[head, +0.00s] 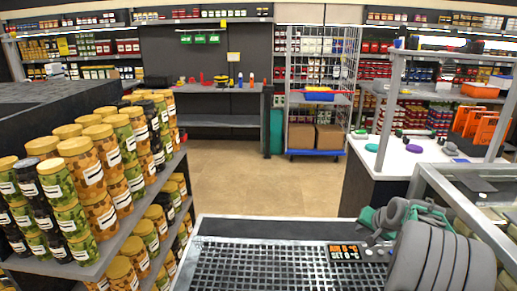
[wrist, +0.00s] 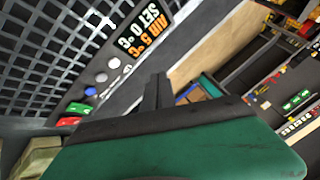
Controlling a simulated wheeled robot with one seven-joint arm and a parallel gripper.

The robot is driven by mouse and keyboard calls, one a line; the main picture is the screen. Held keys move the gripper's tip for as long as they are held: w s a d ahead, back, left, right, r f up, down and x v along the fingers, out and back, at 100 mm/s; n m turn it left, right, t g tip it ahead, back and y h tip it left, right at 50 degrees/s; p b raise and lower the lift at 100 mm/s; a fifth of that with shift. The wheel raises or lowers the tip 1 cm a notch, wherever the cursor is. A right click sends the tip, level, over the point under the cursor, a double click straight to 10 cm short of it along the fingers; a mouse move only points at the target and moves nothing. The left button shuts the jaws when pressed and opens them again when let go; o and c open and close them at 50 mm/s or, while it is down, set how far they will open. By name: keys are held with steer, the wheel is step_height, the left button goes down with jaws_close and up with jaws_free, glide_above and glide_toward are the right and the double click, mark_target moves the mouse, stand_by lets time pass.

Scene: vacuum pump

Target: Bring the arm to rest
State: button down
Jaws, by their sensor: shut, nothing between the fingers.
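My gripper (wrist: 158,92) shows in the wrist view as dark fingers close together in front of the green gripper body. They are shut with nothing visible between them. In the head view my grey and green arm is folded at the lower right, above the right end of a grille-topped unit (head: 260,262). The fingertips are hard to make out there. The unit's display (head: 344,252) reads AIR and SET temperatures. It also shows, turned over, in the wrist view (wrist: 140,32), beside several buttons and left of the fingers.
A shelf of stacked jars (head: 85,160) stands close on the left. A white counter (head: 385,160) with posts and small items is on the right. A wire rack cart (head: 320,90) and a dark workbench (head: 210,90) stand at the back. The tan floor (head: 260,185) between is clear.

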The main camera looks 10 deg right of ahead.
steer(key=s+a+r+n+g+y, duration=0.1)
steer(key=s+a+r+n, duration=0.2)
steer(key=a, duration=0.9)
steer(key=s+a+r+n+g, duration=0.1)
steer(key=s+a+r+n, duration=0.1)
steer(key=a, duration=0.9)
steer(key=s+a+f+n+g, duration=0.1)
steer(key=s+a+n, duration=0.3)
steer(key=s+a, duration=0.9)
steer(key=s+g, duration=0.1)
steer(key=s, duration=0.2)
steer(key=shift+f+g, duration=0.3)
